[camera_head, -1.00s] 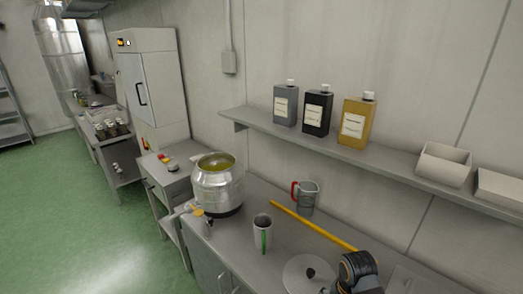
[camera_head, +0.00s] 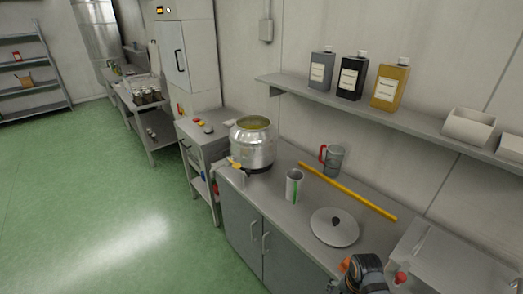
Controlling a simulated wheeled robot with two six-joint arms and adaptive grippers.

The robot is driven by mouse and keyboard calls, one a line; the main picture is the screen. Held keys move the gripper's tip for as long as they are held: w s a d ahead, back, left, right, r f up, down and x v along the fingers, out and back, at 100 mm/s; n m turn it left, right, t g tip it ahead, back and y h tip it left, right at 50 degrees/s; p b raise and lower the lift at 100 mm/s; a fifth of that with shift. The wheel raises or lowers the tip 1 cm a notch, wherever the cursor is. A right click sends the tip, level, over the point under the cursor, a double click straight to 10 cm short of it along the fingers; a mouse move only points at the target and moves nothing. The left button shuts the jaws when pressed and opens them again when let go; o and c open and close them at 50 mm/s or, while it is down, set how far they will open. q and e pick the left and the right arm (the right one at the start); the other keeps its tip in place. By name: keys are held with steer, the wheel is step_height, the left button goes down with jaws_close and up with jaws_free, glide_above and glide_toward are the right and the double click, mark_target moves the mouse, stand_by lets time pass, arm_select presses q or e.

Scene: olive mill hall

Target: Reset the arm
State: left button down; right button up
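Part of one of my arms (camera_head: 365,272), dark with orange marks, shows at the bottom edge, right of centre, in front of the counter. Its gripper fingers do not show, and I cannot tell which arm it is. No other arm is in view. A yellow stick (camera_head: 345,191) and a round lid (camera_head: 334,227) with a dark knob lie there too.
A wall shelf (camera_head: 415,121) holds a grey bottle (camera_head: 321,71), a black bottle (camera_head: 351,79), a yellow bottle (camera_head: 387,88) and white bins (camera_head: 468,127). A side table (camera_head: 205,128) and a tall cabinet (camera_head: 185,55) stand behind the pot. The green floor (camera_head: 110,210) at left is clear.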

steer(key=s+d+f+n+b, duration=0.1)
steer(key=s+f, duration=0.3)
steer(key=f, duration=0.4)
steer(key=s+f+n+b, duration=0.2)
steer(key=s+f, duration=0.1)
steer(key=f, duration=0.6)
steer(key=s+d+f+n+b, duration=0.1)
steer(key=s+f, duration=0.3)
steer(key=f, duration=0.4)
arm_select(q)
step_height(320, 180, down, 8)
steer(key=s+a+b, duration=0.1)
steer(key=b, duration=0.2)
steer(key=shift+s+r, duration=0.15)
steer(key=shift+s, duration=0.2)
arm_select(e)
steer(key=s+f+n, duration=0.2)
steer(key=s+f, duration=0.5)
steer(key=s, duration=0.3)
steer(key=s+f+n+t, duration=0.1)
steer(key=s+f+n, duration=0.2)
steer(key=s+f, duration=0.4)
steer(key=s, duration=0.3)
steer(key=shift+a+f+h, duration=0.15)
steer(key=shift+h, duration=0.25)
arm_select(q)
steer(key=shift+s, duration=0.15)
